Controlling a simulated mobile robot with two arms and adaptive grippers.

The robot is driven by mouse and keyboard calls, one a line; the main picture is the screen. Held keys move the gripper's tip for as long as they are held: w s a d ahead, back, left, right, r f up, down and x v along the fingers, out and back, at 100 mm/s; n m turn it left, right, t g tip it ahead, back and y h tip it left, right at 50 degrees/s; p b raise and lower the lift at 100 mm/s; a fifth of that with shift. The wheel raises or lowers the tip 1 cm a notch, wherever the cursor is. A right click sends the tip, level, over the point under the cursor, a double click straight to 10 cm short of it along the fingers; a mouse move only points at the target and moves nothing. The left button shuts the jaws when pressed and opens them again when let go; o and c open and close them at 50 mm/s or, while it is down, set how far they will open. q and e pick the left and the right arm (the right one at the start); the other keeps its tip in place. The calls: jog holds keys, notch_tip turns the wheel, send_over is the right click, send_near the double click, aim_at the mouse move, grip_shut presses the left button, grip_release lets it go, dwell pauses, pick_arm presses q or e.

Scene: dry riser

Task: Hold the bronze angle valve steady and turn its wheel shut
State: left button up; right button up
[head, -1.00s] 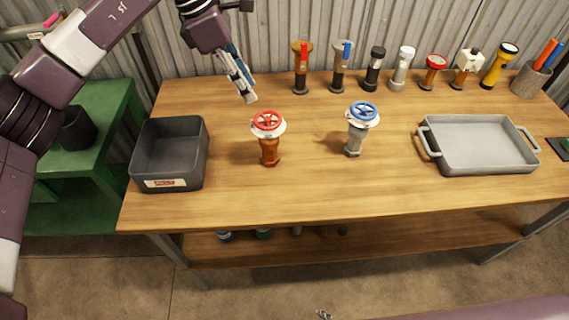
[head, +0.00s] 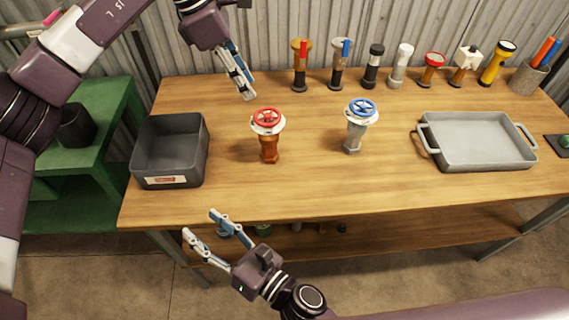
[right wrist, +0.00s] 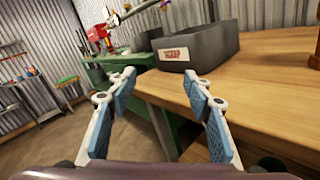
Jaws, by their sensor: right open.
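The bronze angle valve (head: 269,150) stands upright on the wooden table, left of its middle, with a red wheel (head: 268,118) on top above a white collar. My left gripper (head: 248,92) hangs behind and just left of the valve, apart from it. Its fingers are seen edge-on and look close together, so I cannot tell open from shut. My right gripper (head: 199,224) is open and empty at the table's front edge, in front and left of the valve.
A grey valve with a blue wheel (head: 355,135) stands to the right. A dark bin (head: 143,158) with a label is at the table's left. A grey tray (head: 431,145) is at the right. The table's front middle is clear.

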aim_at(273, 149)
jog(key=w+d+t+h, duration=0.1)
jog(key=w+d, duration=0.4)
jog(key=d, duration=0.1)
jog(key=w+d+t+h, duration=0.1)
jog(key=w+d+h, duration=0.1)
jog(key=w+d, duration=0.3)
jog(key=w+d+t+h, duration=0.1)
jog(key=w+d+h, duration=0.1)
jog(key=w+d, duration=0.4)
jog(key=shift+d+r, duration=0.2)
jog(key=shift+d, duration=0.3)
jog(key=shift+w+t, duration=0.3)
jog(key=shift+m, duration=0.3)
jog(key=x, duration=0.7)
jog(key=shift+w+f, duration=0.1)
